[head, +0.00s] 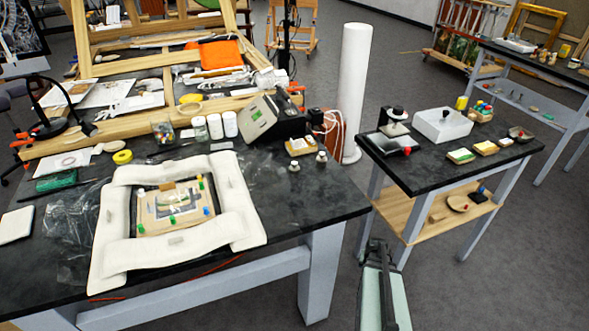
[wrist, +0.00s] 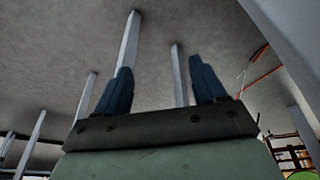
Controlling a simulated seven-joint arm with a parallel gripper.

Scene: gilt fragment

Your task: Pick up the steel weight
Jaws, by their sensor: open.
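Two small steel-coloured weights with knobs stand on the dark table near its right end in the head view: one steel weight (head: 294,166) on the left and another (head: 321,157) slightly behind and to its right. I cannot tell which one the task means. My gripper (wrist: 160,66) shows in the wrist view with two dark blue fingers spread apart and nothing between them. In the head view my arm is low, in the gap between the two tables, away from the weights. No weight shows in the wrist view.
The dark table (head: 283,210) bears a white padded frame (head: 115,222) around a picture. A grey device (head: 272,118), jars (head: 230,123) and a small tray (head: 300,146) stand behind the weights. A side table (head: 420,175) stands right; pale legs (wrist: 130,45) show in the wrist view.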

